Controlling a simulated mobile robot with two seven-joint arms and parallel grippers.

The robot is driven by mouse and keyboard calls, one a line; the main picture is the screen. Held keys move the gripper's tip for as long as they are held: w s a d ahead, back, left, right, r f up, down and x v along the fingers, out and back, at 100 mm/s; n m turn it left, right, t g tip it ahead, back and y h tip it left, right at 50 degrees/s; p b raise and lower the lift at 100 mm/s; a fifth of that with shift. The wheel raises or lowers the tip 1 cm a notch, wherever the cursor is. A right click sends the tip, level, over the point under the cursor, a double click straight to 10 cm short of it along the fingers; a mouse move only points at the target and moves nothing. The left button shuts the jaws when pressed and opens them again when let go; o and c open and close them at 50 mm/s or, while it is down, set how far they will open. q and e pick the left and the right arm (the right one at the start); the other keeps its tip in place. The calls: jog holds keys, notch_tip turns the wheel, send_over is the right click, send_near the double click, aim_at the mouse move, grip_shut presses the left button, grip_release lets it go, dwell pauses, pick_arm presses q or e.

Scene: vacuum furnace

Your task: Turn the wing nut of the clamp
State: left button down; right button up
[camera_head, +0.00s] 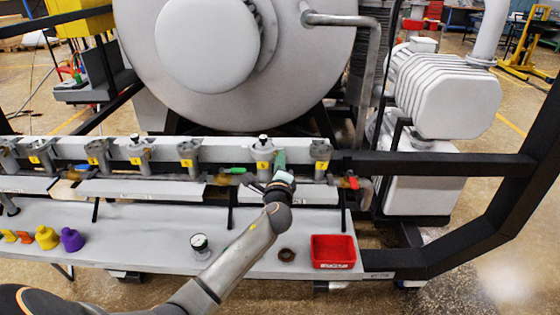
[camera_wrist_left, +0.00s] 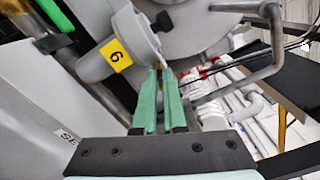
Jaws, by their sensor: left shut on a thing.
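My left gripper (camera_head: 280,157) reaches up to the grey fitting with the yellow 6 label (camera_head: 262,154) on the pipe row. In the left wrist view its green fingers (camera_wrist_left: 160,74) stand upright and close together, with their tips at the right edge of that fitting (camera_wrist_left: 128,30). They are shut on a small part there, which I take as the wing nut of the clamp. The fingers hide most of the wing nut and clamp, so their angle cannot be told. My right gripper is not in view.
Several similar labelled fittings (camera_head: 137,153) line the rail to the left. A red-handled valve (camera_head: 352,182) is to the right. The white shelf below holds a red bin (camera_head: 333,251), a gauge (camera_head: 200,243), a dark ring (camera_head: 286,255) and a purple piece (camera_head: 71,239). The furnace door (camera_head: 208,45) rises behind.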

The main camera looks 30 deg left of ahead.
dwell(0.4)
pick_arm(q)
jog(key=shift+f+n+b, duration=0.2)
jog(key=shift+n+b, duration=0.1)
jog(key=shift+b, duration=0.05)
jog(key=n+b, duration=0.2)
jog(key=shift+f+n, duration=0.1)
jog(key=shift+n, duration=0.2)
jog(key=shift+r+n+b, duration=0.2)
jog(key=shift+n+b, duration=0.1)
jog(key=shift+n, duration=0.6)
jog(key=shift+r, duration=0.1)
jog(key=c, duration=1)
grip_release()
